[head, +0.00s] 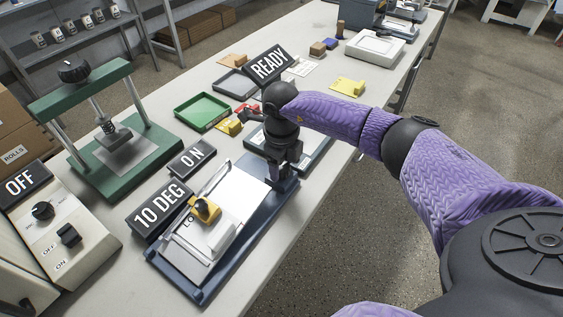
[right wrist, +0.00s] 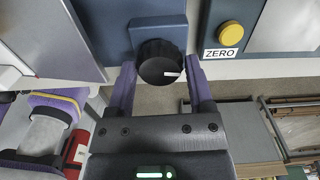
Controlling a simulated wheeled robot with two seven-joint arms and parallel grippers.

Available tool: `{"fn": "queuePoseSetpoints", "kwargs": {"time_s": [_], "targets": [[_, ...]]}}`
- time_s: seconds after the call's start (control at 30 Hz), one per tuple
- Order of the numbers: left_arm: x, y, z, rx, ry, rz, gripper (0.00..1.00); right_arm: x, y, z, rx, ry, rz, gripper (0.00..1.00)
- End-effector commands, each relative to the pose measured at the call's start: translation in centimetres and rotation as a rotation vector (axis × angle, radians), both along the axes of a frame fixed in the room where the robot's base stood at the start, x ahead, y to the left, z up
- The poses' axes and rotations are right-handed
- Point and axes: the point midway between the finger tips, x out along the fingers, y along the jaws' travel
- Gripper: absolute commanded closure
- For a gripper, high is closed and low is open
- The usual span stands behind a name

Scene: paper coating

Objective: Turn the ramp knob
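My right gripper (head: 277,180) points down at the near right corner of the blue coating device (head: 200,291). In the right wrist view, its two purple fingers (right wrist: 162,75) stand on either side of a round black knob (right wrist: 160,64) with a white pointer line, on a blue block. The fingers are open around the knob, with what look like narrow gaps at both sides. No label for this knob is readable. In the head view the gripper hides the knob. My left gripper is not in view.
A green press (head: 120,165) and a control box with an "OFF" sign (head: 26,183) are at left.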

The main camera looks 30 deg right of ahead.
Motion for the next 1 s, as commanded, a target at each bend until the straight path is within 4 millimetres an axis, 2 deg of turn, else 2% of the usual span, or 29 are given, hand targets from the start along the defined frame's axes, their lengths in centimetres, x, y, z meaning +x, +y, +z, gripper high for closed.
{"fn": "queuePoseSetpoints", "kwargs": {"time_s": [0.03,0.1,0.13,0.4,0.47,0.7,0.8,1.0], "targets": [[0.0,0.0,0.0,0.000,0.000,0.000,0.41,0.0,0.0,0.0,0.000,0.000,0.000,0.20],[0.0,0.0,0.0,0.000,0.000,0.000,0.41,0.0,0.0,0.0,0.000,0.000,0.000,0.06],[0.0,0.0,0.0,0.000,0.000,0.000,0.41,0.0,0.0,0.0,0.000,0.000,0.000,0.04],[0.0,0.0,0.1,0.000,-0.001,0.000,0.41,0.0,0.0,0.2,0.001,0.000,0.001,0.04],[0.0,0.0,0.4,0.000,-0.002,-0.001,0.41,0.0,0.0,1.1,0.001,-0.002,0.000,0.04],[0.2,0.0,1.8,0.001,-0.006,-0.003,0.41,0.1,0.0,7.3,0.001,-0.004,0.000,0.04],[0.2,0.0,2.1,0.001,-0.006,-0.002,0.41,0.1,0.0,9.0,0.000,-0.003,0.001,0.04],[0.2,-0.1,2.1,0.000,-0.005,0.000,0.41,0.0,0.0,10.0,0.001,0.000,0.001,0.04]]}}
